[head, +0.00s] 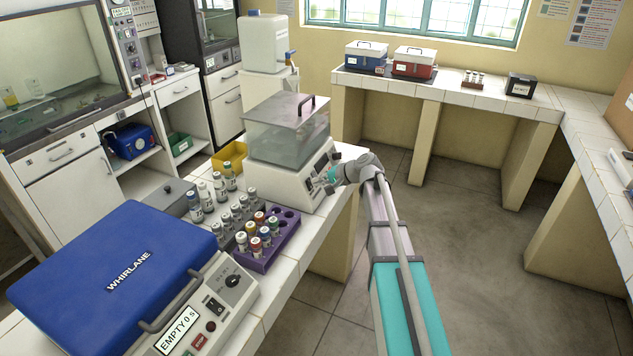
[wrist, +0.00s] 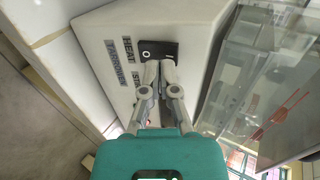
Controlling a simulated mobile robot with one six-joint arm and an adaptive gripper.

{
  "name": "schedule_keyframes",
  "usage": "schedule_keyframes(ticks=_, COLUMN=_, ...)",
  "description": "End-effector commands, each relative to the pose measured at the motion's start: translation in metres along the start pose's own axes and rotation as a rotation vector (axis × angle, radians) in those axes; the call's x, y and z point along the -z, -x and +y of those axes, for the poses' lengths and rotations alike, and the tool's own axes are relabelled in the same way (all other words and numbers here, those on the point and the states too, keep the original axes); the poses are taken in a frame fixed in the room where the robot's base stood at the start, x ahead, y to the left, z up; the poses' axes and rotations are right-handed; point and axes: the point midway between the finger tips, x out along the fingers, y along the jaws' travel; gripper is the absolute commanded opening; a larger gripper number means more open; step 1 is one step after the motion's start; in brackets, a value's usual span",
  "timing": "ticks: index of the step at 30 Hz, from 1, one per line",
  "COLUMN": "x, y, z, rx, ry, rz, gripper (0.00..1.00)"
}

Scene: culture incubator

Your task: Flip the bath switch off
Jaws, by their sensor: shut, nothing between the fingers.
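The bath (head: 290,150) is a white box with a clear lidded tank on the tiled bench. Its front panel (wrist: 112,70) fills the middle of the wrist view, with HEAT lettering. The black rocker switch (wrist: 147,46) sits on that panel with a white O mark showing at its left end. My gripper (wrist: 161,66) is shut and empty, its fingertips over the lower edge of the switch; they hide part of it. Whether they touch it I cannot tell. In the head view my gripper (head: 322,182) is at the bath's right-hand front face.
A purple rack (head: 283,238) and several capped bottles stand in front of the bath. A blue-lidded WHIRLANE machine (head: 110,275) is at the lower left. A yellow bin (head: 232,160) is left of the bath. The floor (head: 440,225) to the right is clear.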

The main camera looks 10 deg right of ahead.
Motion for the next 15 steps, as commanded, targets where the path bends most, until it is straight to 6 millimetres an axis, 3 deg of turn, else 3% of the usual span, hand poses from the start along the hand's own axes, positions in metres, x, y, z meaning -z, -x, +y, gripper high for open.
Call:
schedule_keyframes(ticks=8, x=0.003, y=0.028, z=0.003, rx=0.0, ry=0.0, rz=-0.001, gripper=0.0)
schedule_keyframes(ticks=15, x=0.004, y=0.069, z=0.012, rx=0.0, ry=-0.001, rz=0.001, gripper=0.0)
